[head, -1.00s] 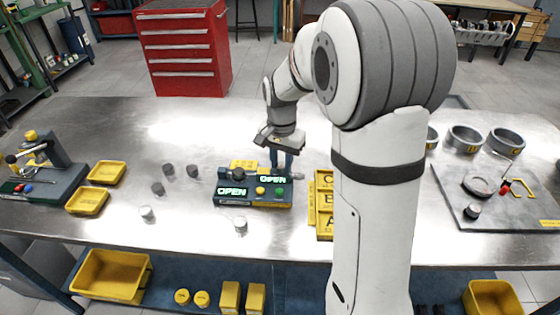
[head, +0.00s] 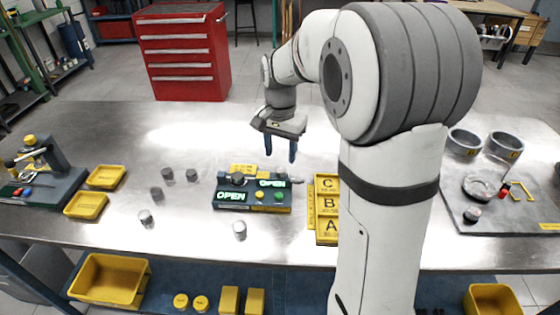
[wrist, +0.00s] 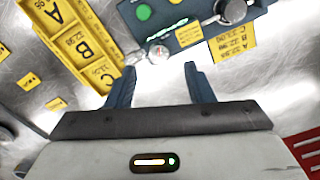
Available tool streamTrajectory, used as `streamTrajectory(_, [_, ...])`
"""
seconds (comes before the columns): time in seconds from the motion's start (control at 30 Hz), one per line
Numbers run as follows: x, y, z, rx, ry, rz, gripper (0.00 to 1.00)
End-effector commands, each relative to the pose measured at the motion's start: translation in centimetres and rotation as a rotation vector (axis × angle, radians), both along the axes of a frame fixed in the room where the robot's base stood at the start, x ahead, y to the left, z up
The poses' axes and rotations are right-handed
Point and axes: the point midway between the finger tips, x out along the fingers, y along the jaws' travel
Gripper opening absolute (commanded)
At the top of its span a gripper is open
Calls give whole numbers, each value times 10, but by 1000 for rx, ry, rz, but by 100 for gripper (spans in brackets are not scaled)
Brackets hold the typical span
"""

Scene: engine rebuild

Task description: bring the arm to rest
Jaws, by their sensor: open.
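My gripper (head: 281,146) hangs above the steel bench, behind the dark device with the lit OPEN signs (head: 252,191). Its blue fingers point down and are spread apart with nothing between them. In the wrist view my gripper (wrist: 158,85) also shows open, with the device (wrist: 185,22) just beyond the fingertips. A small metal part (wrist: 158,52) on the device's near end shows close to the left fingertip in that view. My arm is bent and reaches over the bench from the right.
The yellow A, B, C tray (head: 327,228) stands right of the device. Several small cylinders (head: 157,193) stand to its left. Two yellow bins (head: 86,206) lie farther left. Grey rings (head: 464,143) and a plate (head: 520,215) are at right. A red tool cabinet (head: 185,50) stands behind the bench.

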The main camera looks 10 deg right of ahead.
Motion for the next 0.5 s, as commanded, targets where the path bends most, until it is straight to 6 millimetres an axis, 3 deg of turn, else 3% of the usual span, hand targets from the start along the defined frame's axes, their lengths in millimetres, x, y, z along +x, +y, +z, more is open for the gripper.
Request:
streamTrajectory(0.2, [1,0,23,0,-1,0,48])
streamTrajectory(0.5, [0,0,26,0,0,0,48])
